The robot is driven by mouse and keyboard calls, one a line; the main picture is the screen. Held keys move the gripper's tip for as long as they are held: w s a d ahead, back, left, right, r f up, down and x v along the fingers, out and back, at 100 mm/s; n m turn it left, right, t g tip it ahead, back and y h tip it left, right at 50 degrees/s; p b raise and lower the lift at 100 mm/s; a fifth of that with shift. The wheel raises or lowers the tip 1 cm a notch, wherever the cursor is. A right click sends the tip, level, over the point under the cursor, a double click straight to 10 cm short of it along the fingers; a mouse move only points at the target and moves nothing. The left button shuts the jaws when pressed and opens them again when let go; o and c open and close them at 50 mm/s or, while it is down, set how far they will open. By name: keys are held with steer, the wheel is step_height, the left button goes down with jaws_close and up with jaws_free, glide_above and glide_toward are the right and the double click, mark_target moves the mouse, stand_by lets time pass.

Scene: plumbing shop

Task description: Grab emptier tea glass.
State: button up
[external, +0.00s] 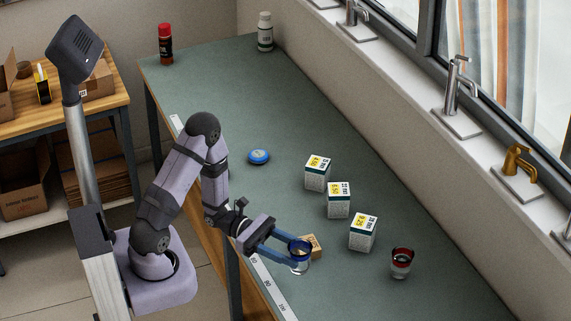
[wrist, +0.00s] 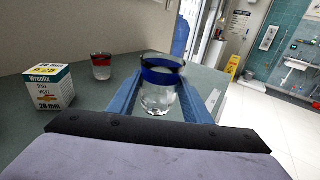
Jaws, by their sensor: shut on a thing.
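A clear tea glass with a blue band (external: 300,266) is between the blue fingers of my gripper (external: 296,249), near the bench's front edge. In the wrist view this glass (wrist: 159,99) stands upright between the fingers, which are shut on it. I cannot tell whether its base touches the bench. A second tea glass with a red band (external: 401,264) stands upright on the bench to the right, apart from my gripper. It also shows in the wrist view (wrist: 102,68), left of the held glass. The liquid levels in both are hard to tell.
Several white valve boxes, one nearby (external: 362,233), stand in a row mid-bench. A blue disc (external: 259,156), a red-capped bottle (external: 166,44) and a white bottle (external: 265,32) are farther back. The bench's far left is mostly clear.

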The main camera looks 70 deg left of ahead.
steer(key=shift+r, duration=1.1)
steer(key=shift+r, duration=0.1)
steer(key=shift+w, duration=0.1)
